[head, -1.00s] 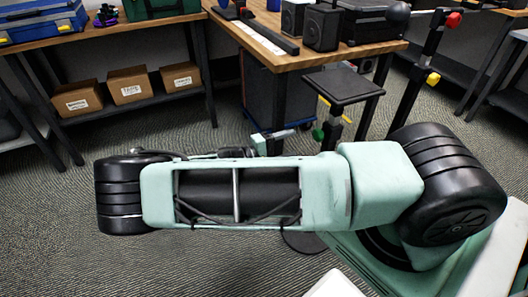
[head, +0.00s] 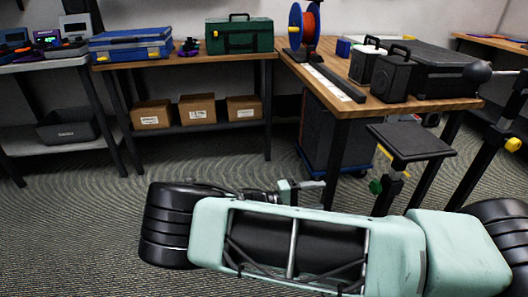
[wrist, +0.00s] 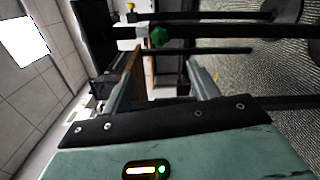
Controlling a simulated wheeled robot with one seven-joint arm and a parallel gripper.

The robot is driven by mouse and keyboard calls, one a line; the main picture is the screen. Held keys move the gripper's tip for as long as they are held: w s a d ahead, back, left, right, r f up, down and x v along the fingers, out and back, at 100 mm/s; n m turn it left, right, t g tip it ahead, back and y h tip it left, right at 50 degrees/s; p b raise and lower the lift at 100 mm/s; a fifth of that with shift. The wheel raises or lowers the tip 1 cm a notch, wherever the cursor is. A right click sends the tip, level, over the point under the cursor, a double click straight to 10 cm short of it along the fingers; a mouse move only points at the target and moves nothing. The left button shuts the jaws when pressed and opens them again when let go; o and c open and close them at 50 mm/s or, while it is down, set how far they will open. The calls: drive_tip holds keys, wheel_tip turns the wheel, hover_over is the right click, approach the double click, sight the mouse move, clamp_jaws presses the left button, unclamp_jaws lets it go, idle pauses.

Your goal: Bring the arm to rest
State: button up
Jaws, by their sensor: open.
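My arm lies across the lower part of the head view, folded so that its pale green link spans the picture. My gripper (head: 305,189) shows only partly, just behind the upper edge of that link. The wrist view shows my gripper (wrist: 163,78) with its two grey fingers apart and nothing between them. The picture there is turned on its side.
A wooden workbench (head: 325,97) with black boxes and a cable reel (head: 304,25) stands beyond my arm. A small black-topped stand (head: 411,143) is close behind the arm. A shelf bench (head: 180,68) holds cases and cartons. Carpet (head: 90,220) at left is clear.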

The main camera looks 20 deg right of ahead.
drive_tip(key=s+a+r+n+y, duration=0.2)
drive_tip(key=s+a+r+y, duration=0.3)
drive_tip(key=s+a+y, duration=0.3)
drive_tip(key=s+a+r+n+y, duration=0.3)
drive_tip(key=s+a+r+y, duration=0.35)
drive_tip(key=a, duration=0.45)
drive_tip(key=s+a+r+n+t+y, duration=0.3)
drive_tip(key=s+r+t+y, duration=0.1)
drive_tip(key=s+r, duration=0.35)
wheel_tip(320, 180, up, 20)
drive_tip(key=p, duration=1.9)
drive_tip(key=shift+w+d, duration=0.15)
drive_tip(key=shift+w, duration=0.1)
